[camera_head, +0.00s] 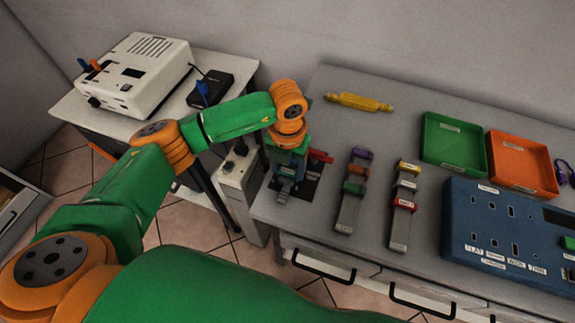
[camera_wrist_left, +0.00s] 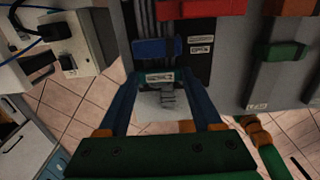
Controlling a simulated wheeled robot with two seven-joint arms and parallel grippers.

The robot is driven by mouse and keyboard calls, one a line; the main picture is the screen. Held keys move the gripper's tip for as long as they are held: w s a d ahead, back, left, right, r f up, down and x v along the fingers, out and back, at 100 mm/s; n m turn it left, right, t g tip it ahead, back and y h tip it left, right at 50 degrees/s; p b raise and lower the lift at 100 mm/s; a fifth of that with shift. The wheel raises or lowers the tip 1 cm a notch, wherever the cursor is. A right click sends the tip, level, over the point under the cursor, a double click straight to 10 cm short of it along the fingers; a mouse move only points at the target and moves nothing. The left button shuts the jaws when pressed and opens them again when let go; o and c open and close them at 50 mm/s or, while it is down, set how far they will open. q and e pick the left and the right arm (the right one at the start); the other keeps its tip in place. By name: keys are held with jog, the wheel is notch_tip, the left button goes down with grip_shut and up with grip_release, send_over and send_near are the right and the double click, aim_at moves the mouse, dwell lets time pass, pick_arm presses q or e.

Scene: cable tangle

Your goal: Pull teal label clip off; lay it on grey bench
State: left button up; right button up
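The teal label clip (camera_wrist_left: 163,77) carries a white label and sits between the blue fingertips of my left gripper (camera_wrist_left: 163,85) in the left wrist view. The fingertips appear to touch both its ends. In the head view my left gripper (camera_head: 287,165) is over the left front part of the grey bench (camera_head: 325,100) and mostly hides the clip. Dark cables (camera_wrist_left: 170,22) run behind the clip, with a blue clip (camera_wrist_left: 156,48) and a red clip (camera_head: 320,156) farther along. Whether the teal clip is still around the cables cannot be told. My right gripper is not in view.
Two grey strips with coloured clips (camera_head: 352,195) (camera_head: 402,210) lie right of the gripper. A green tray (camera_head: 455,118), an orange tray (camera_head: 502,188) and a blue slotted panel (camera_head: 462,235) lie farther right. Bare bench shows between the strips and behind them.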

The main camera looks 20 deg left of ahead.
aim_at(288, 171)
pick_arm(q)
jog(key=o, duration=0.5)
jog(key=c, duration=0.7)
jog(key=shift+c, duration=0.2)
jog(key=shift+w+r, duration=0.1)
jog(key=shift+r, duration=0.1)
jog(key=shift+r+p, duration=1.85)
jog(key=shift+r, duration=0.35)
